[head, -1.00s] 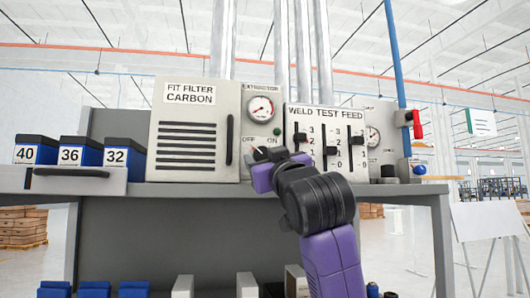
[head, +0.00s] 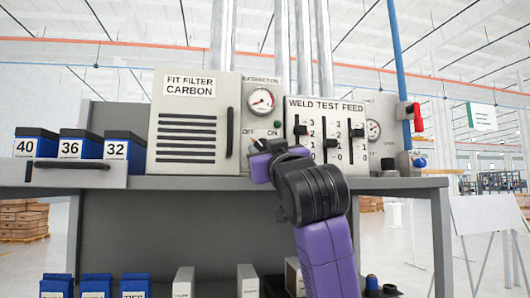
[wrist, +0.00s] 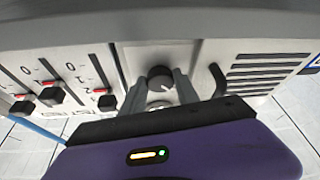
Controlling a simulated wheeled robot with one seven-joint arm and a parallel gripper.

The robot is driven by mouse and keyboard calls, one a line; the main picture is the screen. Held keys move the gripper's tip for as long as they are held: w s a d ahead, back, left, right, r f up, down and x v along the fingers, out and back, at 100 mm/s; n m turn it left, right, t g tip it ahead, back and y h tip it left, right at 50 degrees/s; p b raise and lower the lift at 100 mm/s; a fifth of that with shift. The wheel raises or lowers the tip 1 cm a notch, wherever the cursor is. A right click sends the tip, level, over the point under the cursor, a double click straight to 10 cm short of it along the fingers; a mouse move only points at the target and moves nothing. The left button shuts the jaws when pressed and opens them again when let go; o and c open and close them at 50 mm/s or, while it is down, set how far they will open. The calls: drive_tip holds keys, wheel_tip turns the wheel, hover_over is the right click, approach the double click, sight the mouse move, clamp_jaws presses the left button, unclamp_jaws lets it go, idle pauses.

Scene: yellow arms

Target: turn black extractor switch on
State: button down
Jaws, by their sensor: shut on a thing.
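The black extractor switch (head: 259,144) is a round knob on the grey extraction panel, below the OFF and ON labels. In the head view only its upper part, with a small pale and red mark, shows past my purple gripper (head: 262,152). In the wrist view the dark knob (wrist: 160,76) sits between the two grey fingertips of my gripper (wrist: 160,84), which are shut on it. Its exact pointer angle is hard to read. The extraction gauge (head: 261,101) and a small green lamp (head: 277,124) are above it.
The weld test feed box (head: 325,122) with black sliders stands close on the right. The filter box (head: 188,135) with a black handle (head: 229,133) is on the left. Blue numbered bins (head: 80,145) stand farther left on the grey bench (head: 400,183).

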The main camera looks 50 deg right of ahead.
drive_tip(key=m+h, duration=0.1)
drive_tip(key=m, duration=0.1)
drive_tip(key=m+g+h+b, duration=0.1)
drive_tip(key=m, duration=0.1)
drive_tip(key=m+g+h, duration=0.1)
drive_tip(key=m, duration=0.1)
drive_tip(key=shift+w+a+m+b, duration=0.15)
drive_tip(key=shift+a+m+b, duration=0.2)
drive_tip(key=shift+m, duration=0.05)
drive_tip(key=m+g+h, duration=0.1)
drive_tip(key=m, duration=0.2)
drive_tip(key=m+g+h, duration=0.1)
drive_tip(key=m, duration=0.2)
drive_tip(key=shift+w+a+r+g, duration=0.1)
drive_tip(key=shift+g, duration=0.3)
drive_tip(key=m+g, duration=0.1)
drive_tip(key=m, duration=0.2)
drive_tip(key=m+g, duration=0.1)
drive_tip(key=m, duration=0.2)
drive_tip(key=shift+r+g, duration=0.2)
drive_tip(key=shift+g, duration=0.1)
drive_tip(key=shift+r+m+g+p, duration=0.1)
drive_tip(key=shift+m+g+p, duration=0.7)
drive_tip(key=shift+m, duration=1.3)
drive_tip(key=c, duration=0.9)
unclamp_jaws()
drive_tip(key=shift+a, duration=0.1)
